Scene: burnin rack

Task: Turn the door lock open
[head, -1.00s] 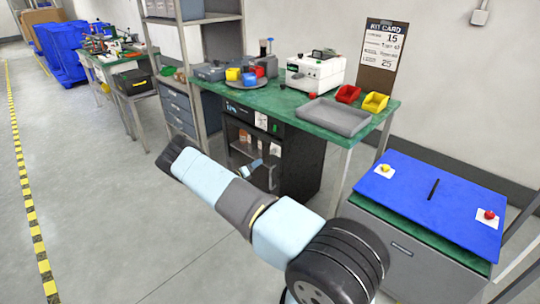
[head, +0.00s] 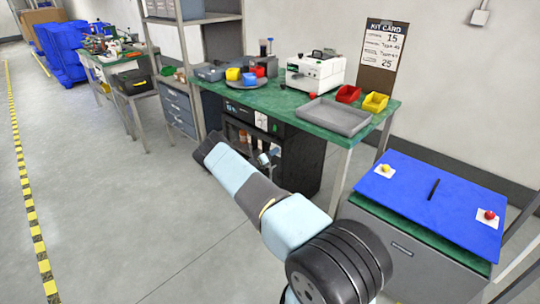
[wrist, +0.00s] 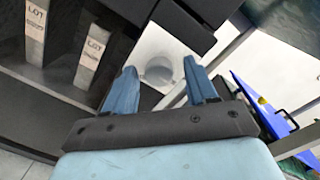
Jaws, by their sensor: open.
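In the wrist view my gripper (wrist: 160,80) is open, with its two blue fingers apart. A pale plate with a blurred round grey knob (wrist: 158,71), which looks like the door lock, shows beyond and between the fingertips. I cannot tell whether the fingers touch it, nor how the knob is turned. In the head view the dark cabinet (head: 301,165) stands under the green bench.
Upright boxes marked LOT (wrist: 92,55) stand in the dark cabinet, left of my fingers. The green bench (head: 290,108) is above, with a grey tray (head: 332,116) on it. A blue-topped stand (head: 440,205) is at the right. The floor at left is clear.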

